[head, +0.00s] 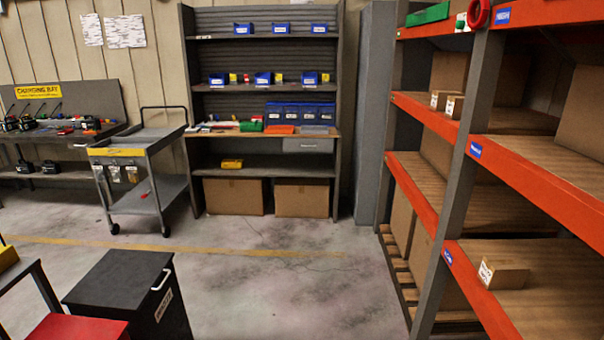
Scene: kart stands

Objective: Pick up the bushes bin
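Several small bins stand on the grey shelf unit (188,100) at the back wall. Three are on its top shelf: a left blue bin (243,29), a middle blue bin (281,28) and a right blue bin (319,28). Three more are on the shelf below: a left blue bin (217,79), a middle blue bin (262,79) and a right blue bin (309,78). Their white labels are too small to read, so I cannot tell which is the bushes bin. My gripper is not in view.
A grey cart (128,153) stands left of the shelf unit. A black case (120,285) and a red surface (75,328) are at the front left. An orange-beamed rack (535,165) with cartons fills the right. The middle floor (280,260) is clear.

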